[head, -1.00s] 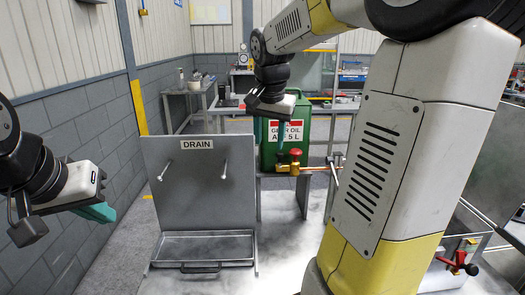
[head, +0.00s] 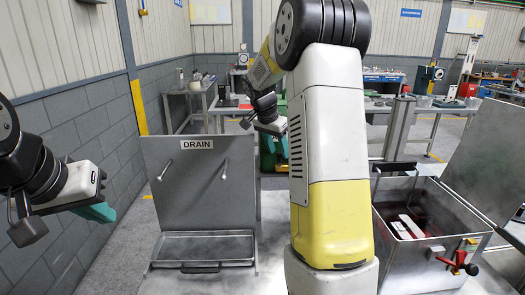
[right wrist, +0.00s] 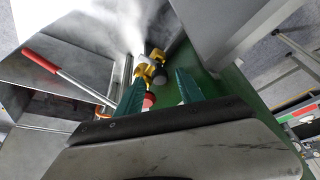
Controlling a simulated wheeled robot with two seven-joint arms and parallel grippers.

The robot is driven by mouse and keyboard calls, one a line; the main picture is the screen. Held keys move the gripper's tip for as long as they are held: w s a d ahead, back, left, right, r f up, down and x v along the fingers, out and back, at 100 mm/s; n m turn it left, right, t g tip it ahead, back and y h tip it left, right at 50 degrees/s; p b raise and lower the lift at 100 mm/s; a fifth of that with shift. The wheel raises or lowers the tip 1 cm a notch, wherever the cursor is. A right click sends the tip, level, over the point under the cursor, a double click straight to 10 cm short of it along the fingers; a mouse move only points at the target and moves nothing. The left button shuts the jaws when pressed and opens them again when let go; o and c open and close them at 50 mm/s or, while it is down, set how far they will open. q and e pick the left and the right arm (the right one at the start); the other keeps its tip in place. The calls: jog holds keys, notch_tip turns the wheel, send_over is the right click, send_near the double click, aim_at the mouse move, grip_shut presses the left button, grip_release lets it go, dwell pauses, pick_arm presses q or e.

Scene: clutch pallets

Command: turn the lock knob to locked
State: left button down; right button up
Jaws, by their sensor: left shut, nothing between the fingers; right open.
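A red knob (right wrist: 149,100) on a yellow brass valve (right wrist: 150,72) shows in the right wrist view. My right gripper (right wrist: 160,88) is open, its teal fingers apart; the red knob appears beside the left finger, and I cannot tell if they touch. In the head view my arm hides that valve. Another red handle (head: 459,262) sits on the front of the metal bin at the lower right. I cannot tell which is the lock knob; no lock marking is readable. My left gripper (head: 98,212) is shut and empty at the far left, apart from everything.
A grey panel marked DRAIN (head: 195,185) with a tray (head: 207,246) stands left of centre. The open metal bin (head: 445,195) is at the right. A red-gripped lever (right wrist: 70,77) lies at left in the wrist view.

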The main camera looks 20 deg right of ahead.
jog(key=shift+d+f, duration=0.15)
jog(key=shift+f, duration=0.2)
grip_shut()
